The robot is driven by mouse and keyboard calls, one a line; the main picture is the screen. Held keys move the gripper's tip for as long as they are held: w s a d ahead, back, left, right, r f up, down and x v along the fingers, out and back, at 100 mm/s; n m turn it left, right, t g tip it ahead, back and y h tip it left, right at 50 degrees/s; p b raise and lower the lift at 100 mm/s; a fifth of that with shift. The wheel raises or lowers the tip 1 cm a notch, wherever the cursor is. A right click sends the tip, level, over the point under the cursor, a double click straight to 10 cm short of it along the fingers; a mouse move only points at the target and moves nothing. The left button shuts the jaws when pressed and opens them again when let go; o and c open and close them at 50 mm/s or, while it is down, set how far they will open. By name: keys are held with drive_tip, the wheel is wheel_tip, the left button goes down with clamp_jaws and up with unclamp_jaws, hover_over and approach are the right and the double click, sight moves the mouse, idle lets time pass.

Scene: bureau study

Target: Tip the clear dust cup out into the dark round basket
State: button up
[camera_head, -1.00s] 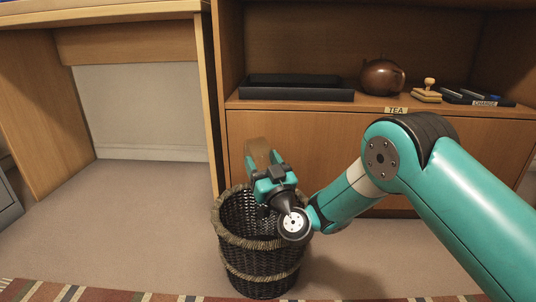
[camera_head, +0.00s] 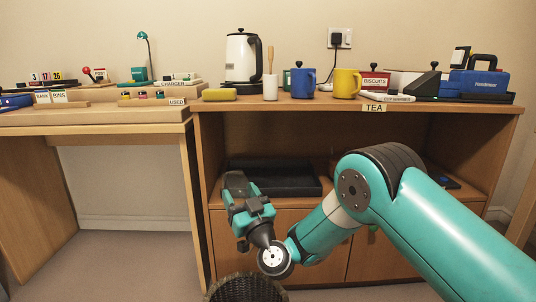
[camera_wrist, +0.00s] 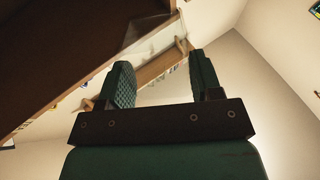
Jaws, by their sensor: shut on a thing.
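My gripper (camera_head: 236,182) points upward above the dark round basket (camera_head: 247,288), in front of the cabinet's open shelf. Its two fingers show apart in the wrist view (camera_wrist: 160,68), shut on the clear dust cup (camera_head: 237,184). The cup is see-through and hard to make out against the dark shelf; I cannot tell its tilt or whether dust is in it. The basket is woven, and only its upper part shows at the bottom edge of the head view. Its inside is mostly hidden.
A black tray (camera_head: 275,178) lies on the shelf behind my gripper. The cabinet top holds a kettle (camera_head: 243,58), a blue mug (camera_head: 303,82), a yellow mug (camera_head: 346,83) and a blue handheld device (camera_head: 480,82). A desk (camera_head: 95,130) stands left, with open floor under it.

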wheel_tip(320, 180, up, 43)
drive_tip(key=p, duration=4.1)
drive_tip(key=shift+r, duration=0.15)
